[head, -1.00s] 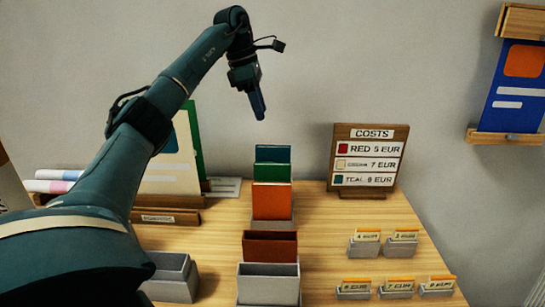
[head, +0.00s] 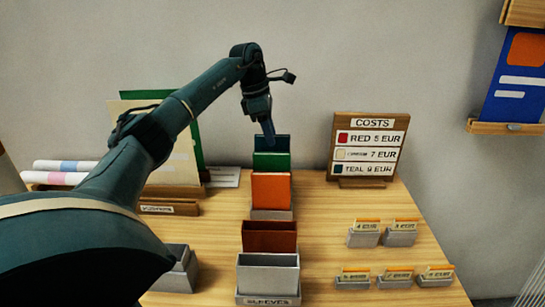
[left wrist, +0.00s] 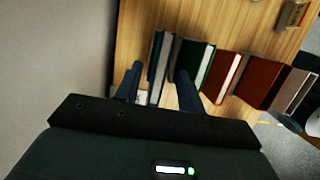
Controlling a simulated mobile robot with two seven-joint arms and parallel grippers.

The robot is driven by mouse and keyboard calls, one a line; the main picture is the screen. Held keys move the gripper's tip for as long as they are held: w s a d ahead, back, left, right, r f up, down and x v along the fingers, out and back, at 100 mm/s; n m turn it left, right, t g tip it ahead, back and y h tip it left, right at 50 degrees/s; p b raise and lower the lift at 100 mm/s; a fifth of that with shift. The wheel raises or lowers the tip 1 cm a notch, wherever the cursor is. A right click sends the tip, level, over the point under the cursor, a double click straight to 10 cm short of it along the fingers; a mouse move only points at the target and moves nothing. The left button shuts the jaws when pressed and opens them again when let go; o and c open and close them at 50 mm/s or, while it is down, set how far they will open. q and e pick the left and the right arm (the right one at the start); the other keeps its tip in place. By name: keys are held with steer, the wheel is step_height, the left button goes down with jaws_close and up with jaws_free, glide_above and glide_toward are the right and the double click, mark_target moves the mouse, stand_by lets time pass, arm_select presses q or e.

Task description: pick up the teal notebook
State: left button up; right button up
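The teal notebook (head: 283,144) stands upright at the back of the row of books, behind the green one (head: 270,160). It also shows in the left wrist view (left wrist: 157,70), with its pale page edge up. My left gripper (head: 268,135) points down at the teal notebook from above. In the left wrist view my left gripper (left wrist: 157,88) is open, with one finger on each side of the teal notebook and a gap beside it. One finger reaches between the teal and green books. My right gripper is in neither view.
In front stand an orange book (head: 271,190), a brown-red one (head: 270,237) and a grey sleeves box (head: 268,275). A costs sign (head: 371,145) stands to the right, with several small price-card holders (head: 398,236) before it. Boards and paper rolls (head: 62,166) are at left.

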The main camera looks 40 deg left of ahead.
arm_select(q)
steer(key=shift+x, duration=0.9)
steer(key=shift+c, duration=0.2)
jaws_close()
